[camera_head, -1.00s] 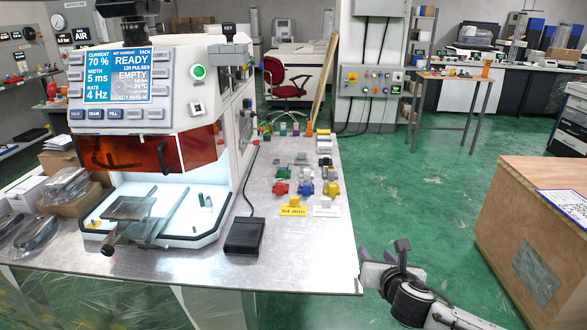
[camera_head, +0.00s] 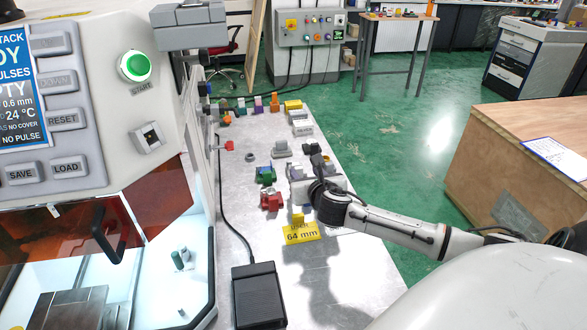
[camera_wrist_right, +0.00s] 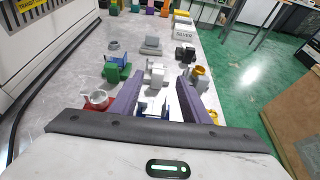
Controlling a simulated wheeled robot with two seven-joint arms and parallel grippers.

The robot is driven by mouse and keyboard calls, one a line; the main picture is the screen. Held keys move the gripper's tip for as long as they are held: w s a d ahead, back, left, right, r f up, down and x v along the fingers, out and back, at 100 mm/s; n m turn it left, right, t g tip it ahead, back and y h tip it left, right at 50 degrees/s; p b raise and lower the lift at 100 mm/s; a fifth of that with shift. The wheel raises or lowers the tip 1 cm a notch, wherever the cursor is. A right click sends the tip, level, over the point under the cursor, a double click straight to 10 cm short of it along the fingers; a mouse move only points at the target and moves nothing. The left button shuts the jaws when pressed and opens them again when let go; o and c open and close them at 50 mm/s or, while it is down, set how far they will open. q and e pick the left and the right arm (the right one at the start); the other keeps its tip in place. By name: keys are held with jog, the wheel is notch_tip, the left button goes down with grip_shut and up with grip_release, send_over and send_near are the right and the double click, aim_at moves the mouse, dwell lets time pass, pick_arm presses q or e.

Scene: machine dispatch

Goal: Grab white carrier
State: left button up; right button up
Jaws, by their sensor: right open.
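The white carrier (camera_wrist_right: 157,73) stands on the metal bench in the right wrist view, between and just beyond my right gripper's fingertips. In the head view it shows partly (camera_head: 295,172), beside my gripper. My right gripper (camera_wrist_right: 157,84) is open, its two purple fingers apart with a gap to the carrier on each side. A blue part (camera_wrist_right: 153,108) lies lower between the fingers, partly hidden by the gripper body. In the head view my right gripper (camera_head: 312,180) hovers over the parts, its fingers mostly hidden. My left gripper is not in view.
A green carrier with a blue part (camera_head: 265,175) and a red carrier (camera_head: 271,200) stand to the left. A grey carrier (camera_head: 282,149) stands behind. A black carrier (camera_wrist_right: 185,53) and a yellow-topped one (camera_wrist_right: 199,78) stand to the right. A black pedal (camera_head: 258,295) lies in front.

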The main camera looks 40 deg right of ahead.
aim_at(300, 169)
jog(key=shift+f+x, duration=0.15)
jog(key=shift+x, duration=1.5)
jog(key=shift+f+x, duration=0.2)
jog(key=shift+x, duration=1.45)
jog(key=shift+a, duration=0.2)
grip_shut()
